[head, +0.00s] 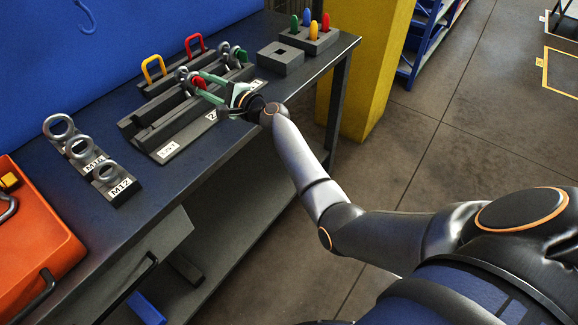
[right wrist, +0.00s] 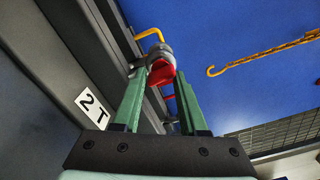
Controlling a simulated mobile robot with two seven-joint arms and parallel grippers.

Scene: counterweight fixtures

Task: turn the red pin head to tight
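The red pin head (head: 199,82) is on a shackle at the dark fixture (head: 150,133) on the bench. In the right wrist view the red pin head (right wrist: 160,73) lies between the tips of my right gripper's green fingers. My right gripper (head: 209,86) reaches it from the right in the head view; in the wrist view the fingers (right wrist: 160,85) stand apart, with a small gap visible beside the head. Whether a finger touches it, I cannot tell. A grey shackle body (right wrist: 162,52) shows behind the head. My left gripper is not in view.
A green pin head (head: 241,55), a yellow handle (head: 153,69) and a red handle (head: 195,44) are close behind. Eyebolts on labelled blocks (head: 117,190) stand at left, near an orange case (head: 35,235). Coloured pegs stand in a grey block (head: 310,40) at the far end.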

